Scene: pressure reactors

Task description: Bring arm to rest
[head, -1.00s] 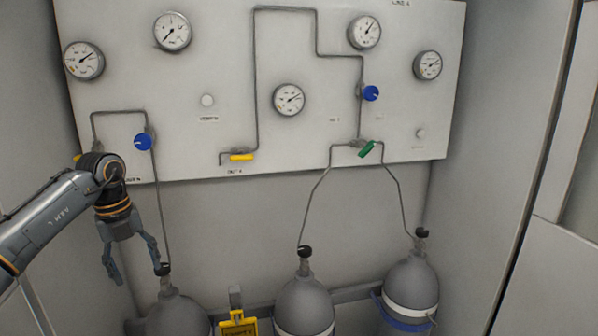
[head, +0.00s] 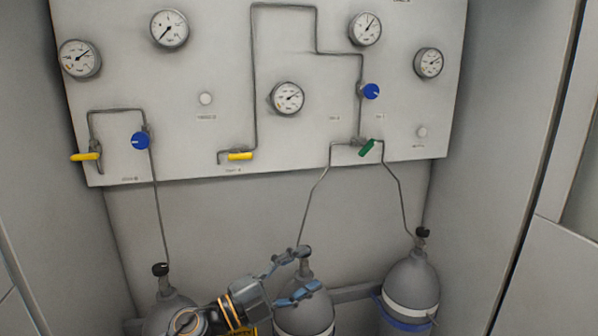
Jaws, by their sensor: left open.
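My left gripper (head: 291,273) is at the bottom middle of the head view, its fingers spread open and pointing right. Nothing shows between the fingertips. It appears in front of the middle grey gas cylinder (head: 305,312) and overlaps its valve area; I cannot tell whether it touches. My left wrist (head: 235,305) hides most of a yellow tag and part of the left cylinder. My right gripper is not in view.
A white panel (head: 230,60) carries gauges, pipes, blue knobs (head: 140,141), yellow handles (head: 85,157) and a green handle (head: 368,148). The left cylinder (head: 165,305) and right cylinder (head: 411,283) stand below. Grey walls close both sides. The space before the panel is clear.

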